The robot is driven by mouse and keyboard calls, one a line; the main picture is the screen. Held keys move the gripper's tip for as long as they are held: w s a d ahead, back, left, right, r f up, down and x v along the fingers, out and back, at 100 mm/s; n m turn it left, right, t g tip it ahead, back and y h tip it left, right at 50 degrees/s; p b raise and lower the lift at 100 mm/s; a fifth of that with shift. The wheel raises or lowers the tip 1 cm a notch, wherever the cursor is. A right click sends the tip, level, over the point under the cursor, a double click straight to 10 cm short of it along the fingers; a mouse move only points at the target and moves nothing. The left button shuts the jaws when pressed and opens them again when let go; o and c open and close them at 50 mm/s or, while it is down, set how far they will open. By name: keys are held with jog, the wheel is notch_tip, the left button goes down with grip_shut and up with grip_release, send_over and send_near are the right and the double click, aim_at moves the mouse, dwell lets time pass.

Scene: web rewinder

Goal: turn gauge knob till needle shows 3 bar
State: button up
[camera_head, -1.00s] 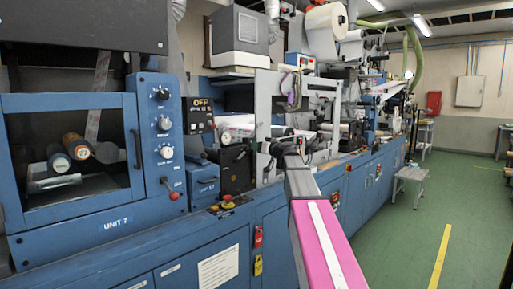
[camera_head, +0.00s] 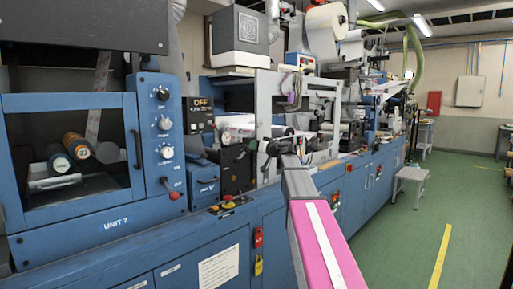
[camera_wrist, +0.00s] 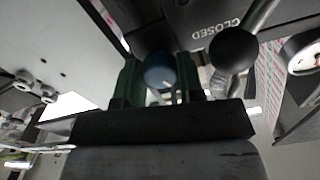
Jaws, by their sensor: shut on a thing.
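My gripper (camera_wrist: 162,84) is shut on a dark blue rounded knob (camera_wrist: 158,72), with one dark green finger on either side of it in the wrist view. A round white-faced gauge (camera_wrist: 305,52) is cut off by the right edge of that view. Its needle and scale cannot be read. In the head view my pink and grey arm reaches to the machine front, and the dark gripper (camera_head: 268,150) is at its far end. The knob and gauge cannot be made out there.
A black ball-ended lever (camera_wrist: 234,50) is close right of my gripper, by a plate marked "CLOSED" (camera_wrist: 215,28). A grey panel with bolts (camera_wrist: 50,50) is at left. In the head view, blue cabinets (camera_head: 215,262) run below my arm; green floor (camera_head: 420,235) is free at right.

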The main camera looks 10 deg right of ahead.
jog(key=m, duration=0.9)
jog(key=shift+m, duration=0.3)
dwell(0.3)
jog(key=o, duration=0.6)
jog(key=shift+o, duration=0.2)
jog(key=v, duration=1)
jog(key=shift+s+d, duration=0.25)
jog(key=shift+s, duration=0.05)
